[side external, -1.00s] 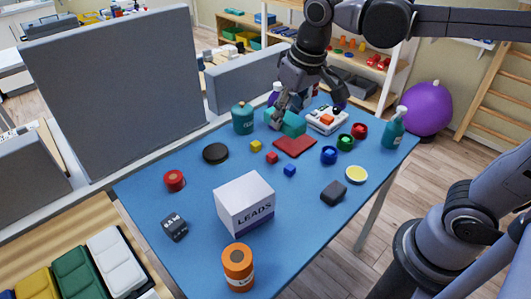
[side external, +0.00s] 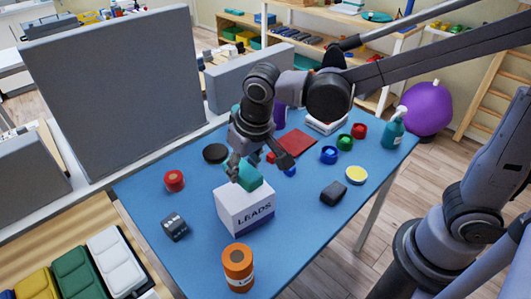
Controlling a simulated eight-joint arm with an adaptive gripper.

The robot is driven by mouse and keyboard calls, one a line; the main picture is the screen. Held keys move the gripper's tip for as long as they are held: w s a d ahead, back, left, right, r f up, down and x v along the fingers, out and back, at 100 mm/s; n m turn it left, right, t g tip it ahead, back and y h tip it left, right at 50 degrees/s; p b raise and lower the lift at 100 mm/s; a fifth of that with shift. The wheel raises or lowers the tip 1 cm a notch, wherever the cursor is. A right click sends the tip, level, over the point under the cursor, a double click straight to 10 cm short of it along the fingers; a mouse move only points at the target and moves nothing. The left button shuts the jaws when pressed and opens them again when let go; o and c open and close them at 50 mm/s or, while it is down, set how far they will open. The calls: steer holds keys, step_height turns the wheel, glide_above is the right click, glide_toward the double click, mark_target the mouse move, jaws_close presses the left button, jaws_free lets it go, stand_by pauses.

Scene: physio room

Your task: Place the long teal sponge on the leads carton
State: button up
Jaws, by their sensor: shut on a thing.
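The long teal sponge (side external: 248,178) is held in my gripper (side external: 238,172), whose fingers are shut on it. The sponge is over the top of the leads carton (side external: 246,212), a white box with LEADS printed on its front side.
An orange jar (side external: 238,268) stands in front of the carton. A dark weight block (side external: 174,227) and a red roll (side external: 174,181) lie to its left. A dark grey block (side external: 333,192) and yellow dish (side external: 356,175) lie right, with clear blue table between.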

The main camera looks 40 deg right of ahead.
mark_target(244, 179)
steer(key=shift+f, duration=2.05)
steer(key=shift+f, duration=0.1)
steer(key=o, duration=0.9)
steer(key=shift+o, duration=0.2)
